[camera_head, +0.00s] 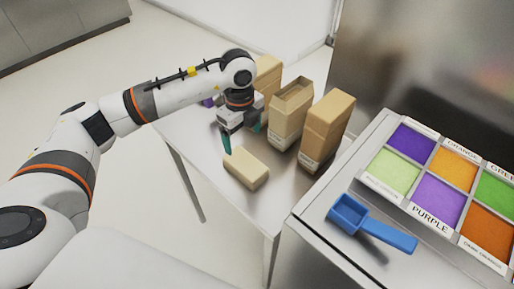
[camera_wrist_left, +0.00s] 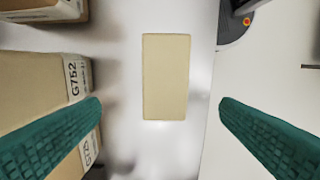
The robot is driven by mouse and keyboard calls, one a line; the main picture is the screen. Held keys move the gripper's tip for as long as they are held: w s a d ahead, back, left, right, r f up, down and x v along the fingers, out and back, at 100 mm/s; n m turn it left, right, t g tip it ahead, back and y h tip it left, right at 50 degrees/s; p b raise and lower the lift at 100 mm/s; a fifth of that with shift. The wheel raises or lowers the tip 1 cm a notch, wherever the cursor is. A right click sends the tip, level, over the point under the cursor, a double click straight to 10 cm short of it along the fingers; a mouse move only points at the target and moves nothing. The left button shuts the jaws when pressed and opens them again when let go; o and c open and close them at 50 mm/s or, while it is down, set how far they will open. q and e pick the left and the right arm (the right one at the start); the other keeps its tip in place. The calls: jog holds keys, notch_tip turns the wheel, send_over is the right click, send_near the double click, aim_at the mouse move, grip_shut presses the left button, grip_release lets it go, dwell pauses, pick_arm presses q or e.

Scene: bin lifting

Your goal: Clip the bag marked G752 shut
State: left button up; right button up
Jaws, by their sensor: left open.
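Three tan paper bags stand in a row on the metal table. The middle bag (camera_head: 289,112) has an open top; the right bag (camera_head: 326,126) looks folded over at its top. The back bag (camera_head: 268,72) is partly hidden by my arm. In the left wrist view a bag marked G752 (camera_wrist_left: 40,85) is at the left; the head view is too small to read its label. A beige block (camera_head: 246,169) lies flat before the bags; it also shows in the left wrist view (camera_wrist_left: 166,77). My left gripper (camera_head: 243,138) is open and empty above the table, apart from the block.
A small purple thing (camera_head: 208,102) shows behind my left arm. At the right, a metal counter (camera_head: 313,215) holds a blue scoop (camera_head: 370,224) and a labelled tray of coloured contents (camera_head: 456,172).

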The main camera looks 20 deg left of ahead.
aim_at(245, 163)
pick_arm(q)
jog(key=f, duration=0.1)
jog(key=f+p, duration=0.1)
jog(key=f, duration=0.1)
jog(key=f+p, duration=0.1)
jog(key=f, duration=0.1)
jog(key=shift+s+d+f, duration=0.15)
jog(key=shift+s, duration=0.2)
jog(key=shift+f, duration=0.4)
jog(key=shift+d+f+p, duration=0.1)
jog(key=shift+f+p, duration=0.15)
jog(key=shift+p, duration=0.1)
jog(key=f, duration=0.1)
jog(key=f+p, duration=0.1)
jog(key=f, duration=0.1)
jog(key=shift+s+d+f, duration=0.15)
jog(key=shift+s+f, duration=0.15)
jog(key=shift+f, duration=0.5)
pick_arm(e)
jog(key=r, duration=0.1)
jog(key=s+r, duration=0.2)
jog(key=r, duration=0.1)
jog(key=shift+d+r, duration=0.1)
jog(key=shift+d, duration=0.05)
